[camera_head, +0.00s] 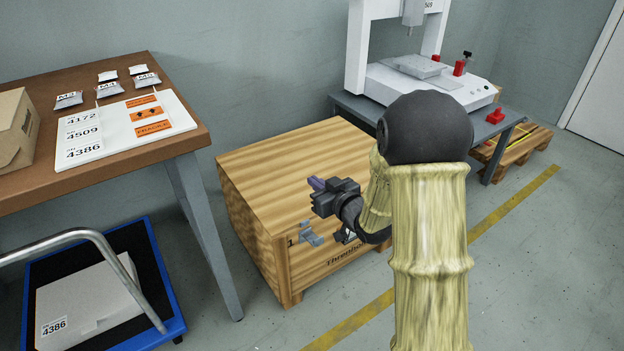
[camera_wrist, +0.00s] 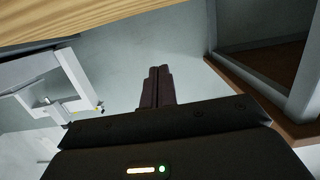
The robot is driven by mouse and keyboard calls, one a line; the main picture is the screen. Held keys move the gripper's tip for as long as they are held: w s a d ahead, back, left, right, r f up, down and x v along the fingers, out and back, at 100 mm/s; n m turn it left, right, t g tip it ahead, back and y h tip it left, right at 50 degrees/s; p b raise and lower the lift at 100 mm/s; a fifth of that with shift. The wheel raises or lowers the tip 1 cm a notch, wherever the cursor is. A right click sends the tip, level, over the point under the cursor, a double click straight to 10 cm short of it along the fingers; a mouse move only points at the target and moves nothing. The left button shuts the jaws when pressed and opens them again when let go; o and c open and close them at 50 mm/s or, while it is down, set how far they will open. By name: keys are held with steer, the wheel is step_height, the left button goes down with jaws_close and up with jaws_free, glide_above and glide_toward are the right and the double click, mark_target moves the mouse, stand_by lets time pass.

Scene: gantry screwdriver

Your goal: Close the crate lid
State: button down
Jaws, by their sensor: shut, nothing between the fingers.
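The wooden crate (camera_head: 335,265) stands on the floor between the brown table and the gantry machine. Its lid (camera_head: 290,160) lies flat across the top, and I see no open gap along the visible edges. A grey latch (camera_head: 311,236) sits on the crate's front face. My gripper (camera_head: 316,184) is shut and empty, in front of the lid's near edge in the picture. I cannot tell whether it touches the crate. In the wrist view, the closed fingers (camera_wrist: 158,72) point away from the camera, and a wooden surface crosses the top left.
The brown table (camera_head: 140,75) at left holds small bags, a white board (camera_head: 115,135) and a cardboard box (camera_head: 14,130). A blue cart (camera_head: 165,305) carries a white box (camera_head: 90,300). The gantry machine (camera_head: 400,85) stands behind my arm. Floor at the lower right is clear.

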step_height(320, 180, down, 6)
steer(key=s+b, duration=0.1)
steer(key=b, duration=0.2)
steer(key=shift+d+f, duration=0.2)
steer(key=shift+d, duration=0.1)
steer(key=shift+s, duration=0.1)
step_height(320, 180, up, 4)
steer(key=p, duration=0.4)
steer(key=s+d+f+p, duration=0.2)
steer(key=s+d+f, duration=0.1)
steer(key=s, duration=0.5)
steer(key=shift+s+d+f, duration=0.15)
steer(key=shift+s+d, duration=0.05)
steer(key=shift+d, duration=0.65)
steer(key=shift+a, duration=0.1)
